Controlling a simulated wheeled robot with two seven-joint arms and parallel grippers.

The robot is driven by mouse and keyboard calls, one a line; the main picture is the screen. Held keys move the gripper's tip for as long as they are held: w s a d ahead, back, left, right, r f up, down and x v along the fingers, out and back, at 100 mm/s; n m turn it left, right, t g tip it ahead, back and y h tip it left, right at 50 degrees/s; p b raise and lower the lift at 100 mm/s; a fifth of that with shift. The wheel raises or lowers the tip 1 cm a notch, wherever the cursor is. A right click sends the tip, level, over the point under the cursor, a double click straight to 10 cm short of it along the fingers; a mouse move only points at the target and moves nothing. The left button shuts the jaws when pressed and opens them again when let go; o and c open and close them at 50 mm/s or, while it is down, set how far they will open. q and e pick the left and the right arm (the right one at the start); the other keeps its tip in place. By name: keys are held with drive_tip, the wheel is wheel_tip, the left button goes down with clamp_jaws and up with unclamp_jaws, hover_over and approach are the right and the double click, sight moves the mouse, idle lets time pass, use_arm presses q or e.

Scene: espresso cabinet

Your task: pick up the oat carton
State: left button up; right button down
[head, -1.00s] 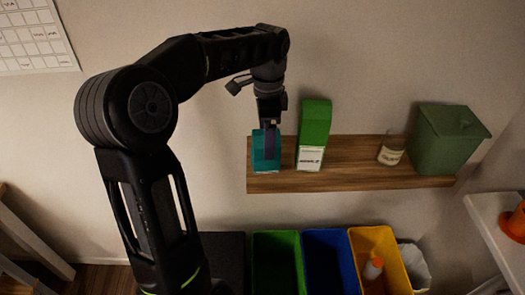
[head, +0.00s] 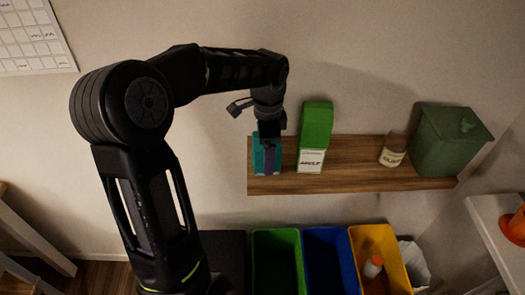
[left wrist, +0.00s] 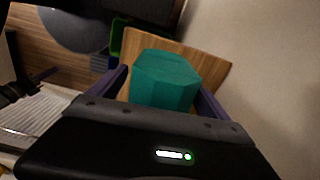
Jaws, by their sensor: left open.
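A teal carton (head: 258,161) stands at the left end of the wooden wall shelf (head: 350,172). Its label cannot be read, so I cannot tell by writing that it is the oat carton. My left gripper (head: 269,158) points down over it, and a purple finger hides part of its side. In the left wrist view the teal carton (left wrist: 165,78) lies between the two purple fingers of the open left gripper (left wrist: 163,90). I cannot tell whether the fingers touch it. My right gripper is not in view.
A taller green carton (head: 316,125) with a white label stands close to the right. Farther right on the shelf are a labelled jar (head: 393,150) and a dark green lidded bin (head: 447,145). Below are green (head: 277,262), blue (head: 330,262) and yellow (head: 378,245) bins.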

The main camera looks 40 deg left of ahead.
use_arm(q)
drive_tip(key=shift+a, duration=0.1)
drive_tip(key=shift+c, duration=0.2)
drive_tip(key=c, duration=1.4)
drive_tip(key=shift+r, duration=0.1)
drive_tip(key=shift+c, duration=0.2)
wheel_tip(320, 180, up, 10)
drive_tip(key=shift+f, duration=0.1)
